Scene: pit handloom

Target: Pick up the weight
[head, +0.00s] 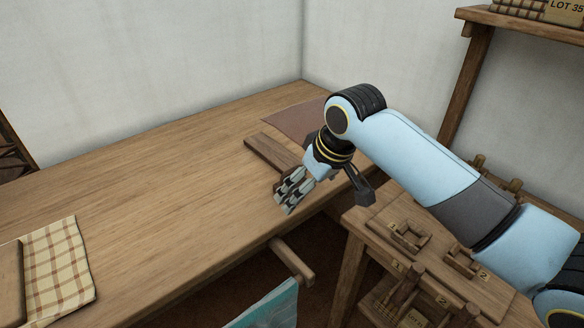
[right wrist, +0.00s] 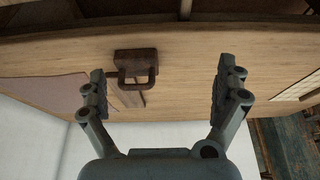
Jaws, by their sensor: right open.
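The weight (right wrist: 135,58) is a dark rusty brown block with a loop handle. It sits on the wooden table (right wrist: 200,58) near its edge in the right wrist view. My right gripper (head: 284,198) is above the table in the head view, its fingers pointing down. In the right wrist view my right gripper (right wrist: 165,95) is open and empty. The weight appears between the two fingers there, nearer the left one and beyond the fingertips. My left gripper is not in view.
A wooden board (head: 268,152) and a brown sheet (head: 290,120) lie on the table behind my gripper. A checked cloth (head: 60,265) lies at left. A small stand (head: 385,225) with numbered wooden holders is right of the table. The table's middle is clear.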

